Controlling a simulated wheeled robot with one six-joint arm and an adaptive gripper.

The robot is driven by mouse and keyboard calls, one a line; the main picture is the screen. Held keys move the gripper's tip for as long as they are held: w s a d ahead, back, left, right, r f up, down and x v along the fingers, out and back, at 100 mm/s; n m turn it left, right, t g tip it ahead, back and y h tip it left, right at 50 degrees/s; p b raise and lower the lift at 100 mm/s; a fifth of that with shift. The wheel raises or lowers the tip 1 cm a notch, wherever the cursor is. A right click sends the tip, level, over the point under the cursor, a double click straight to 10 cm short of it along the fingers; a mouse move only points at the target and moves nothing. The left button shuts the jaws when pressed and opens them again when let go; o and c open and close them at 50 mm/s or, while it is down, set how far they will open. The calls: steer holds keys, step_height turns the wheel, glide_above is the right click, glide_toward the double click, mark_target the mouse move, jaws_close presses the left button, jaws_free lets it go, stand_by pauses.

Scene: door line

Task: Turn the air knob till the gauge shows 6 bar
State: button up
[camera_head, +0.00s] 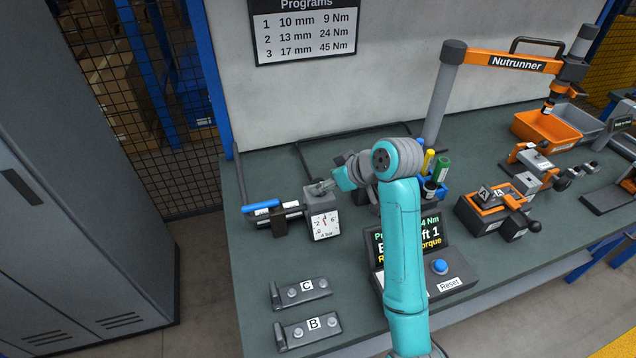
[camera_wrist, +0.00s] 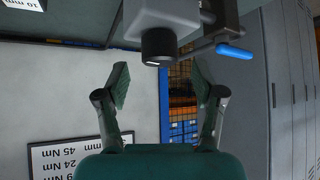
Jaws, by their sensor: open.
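The air unit (camera_head: 319,200) is a small grey block at the left of the bench, with a white gauge (camera_head: 324,226) on its front. The gauge's needle points roughly up and its lettering reads 4 bar. My gripper (camera_head: 326,185) is at the top of the block in the head view and hides most of the knob there. In the wrist view the dark round knob (camera_wrist: 157,46) sticks out of the grey block (camera_wrist: 160,16). My gripper (camera_wrist: 160,78) is open, its fingers apart on either side of the knob's line. The knob appears just beyond the fingertips, not gripped.
A blue-handled lever (camera_head: 262,206) on a pipe lies left of the block; it also shows in the wrist view (camera_wrist: 233,52). Brackets C (camera_head: 302,292) and B (camera_head: 308,326) lie in front. A screen console (camera_head: 440,262) and several bottles (camera_head: 434,175) stand right.

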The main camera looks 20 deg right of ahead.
steer(key=shift+x, duration=2)
steer(key=c, duration=1.1)
